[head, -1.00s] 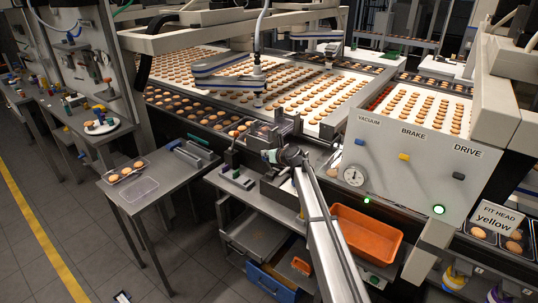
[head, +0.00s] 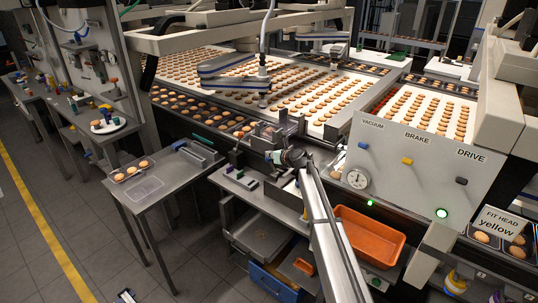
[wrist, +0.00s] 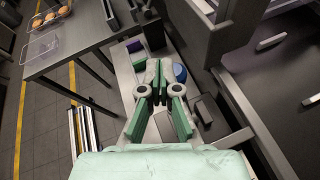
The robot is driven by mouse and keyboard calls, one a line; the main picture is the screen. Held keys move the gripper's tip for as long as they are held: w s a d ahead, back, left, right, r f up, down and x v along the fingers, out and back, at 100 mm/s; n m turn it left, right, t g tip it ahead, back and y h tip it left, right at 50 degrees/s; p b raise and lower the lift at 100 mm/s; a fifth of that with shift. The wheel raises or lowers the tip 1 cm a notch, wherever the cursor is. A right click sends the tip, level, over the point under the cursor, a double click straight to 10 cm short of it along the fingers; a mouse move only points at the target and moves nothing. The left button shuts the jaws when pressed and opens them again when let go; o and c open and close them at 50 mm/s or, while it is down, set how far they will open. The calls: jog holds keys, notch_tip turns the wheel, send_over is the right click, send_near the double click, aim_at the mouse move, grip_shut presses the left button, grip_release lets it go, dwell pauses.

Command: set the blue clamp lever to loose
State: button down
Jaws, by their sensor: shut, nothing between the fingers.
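My gripper (wrist: 159,78) is shut and empty in the wrist view, its green fingers together above a grey bench surface. A rounded blue part (wrist: 180,73) shows just right of and beyond the fingertips; it looks like the knob of the blue clamp lever. A gap between it and the fingers cannot be judged. The lever's shaft and any loose marking are not readable, so its setting cannot be told. In the head view my gripper (head: 273,157) is small, beside the front edge of the biscuit line, and the clamp lever cannot be made out there.
A panel (head: 405,185) right of my arm carries a blue VACUUM lever (head: 363,146), a yellow BRAKE lever (head: 407,161) and a dark DRIVE lever (head: 461,181). An orange bin (head: 370,238) sits below. A side table (head: 180,185) stands left.

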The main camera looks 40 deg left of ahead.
jog(key=s+d+r+b, duration=0.2)
jog(key=s+r, duration=0.1)
jog(key=r, duration=0.8)
jog(key=shift+s+d+b, duration=0.15)
jog(key=shift+d+b, duration=0.05)
jog(key=shift+b, duration=0.2)
